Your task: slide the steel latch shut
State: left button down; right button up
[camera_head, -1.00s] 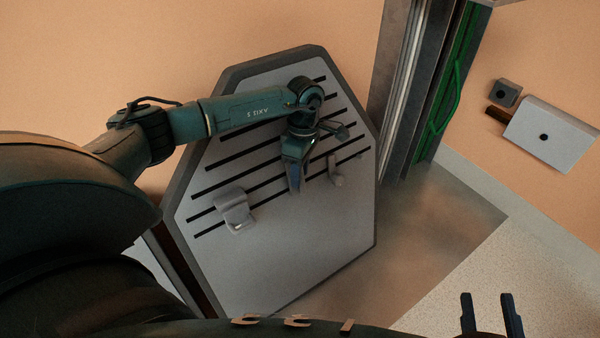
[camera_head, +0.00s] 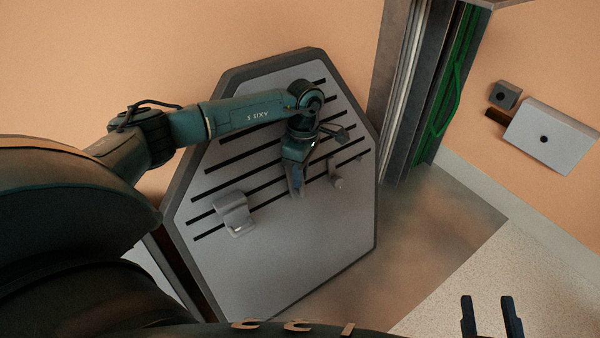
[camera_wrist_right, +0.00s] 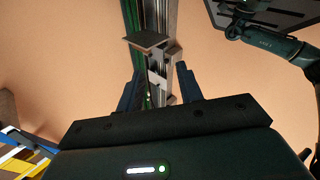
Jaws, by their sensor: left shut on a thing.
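A grey slotted panel (camera_head: 290,260) with a dark rim stands at the middle in the head view. A pale metal bracket (camera_head: 235,212) sits on its lower left slots. A small grey post (camera_head: 336,172) stands on the panel to the right of my left gripper. My left gripper (camera_head: 297,188) is shut at the panel between the bracket and the post; what it holds is mostly hidden by its fingers. I cannot tell which piece is the steel latch. My right gripper (camera_head: 492,312) is open and empty, low at the right, apart from the panel; it shows in the right wrist view (camera_wrist_right: 160,90).
A metal upright (camera_head: 410,90) with green cable (camera_head: 452,95) stands right of the panel. A white box (camera_head: 552,135) and a small grey block (camera_head: 505,94) are on the orange surface at the right. Free floor lies between panel and right gripper.

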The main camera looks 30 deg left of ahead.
aim_at(301, 193)
pick_arm(q)
jog(key=shift+s+f, duration=0.15)
jog(key=shift+f, duration=0.35)
jog(key=f, duration=0.1)
jog(key=f+b, duration=0.2)
jog(key=shift+s+d, duration=0.25)
jog(key=shift+d, duration=0.05)
jog(key=shift+d+f, duration=0.1)
jog(key=shift+f, duration=0.25)
jog(key=shift+s, duration=0.1)
jog(key=c, duration=1.4)
grip_release()
jog(key=shift+r, duration=0.15)
pick_arm(e)
jog(key=shift+w+a, duration=0.1)
jog(key=shift+a, duration=0.05)
jog(key=shift+r, duration=0.1)
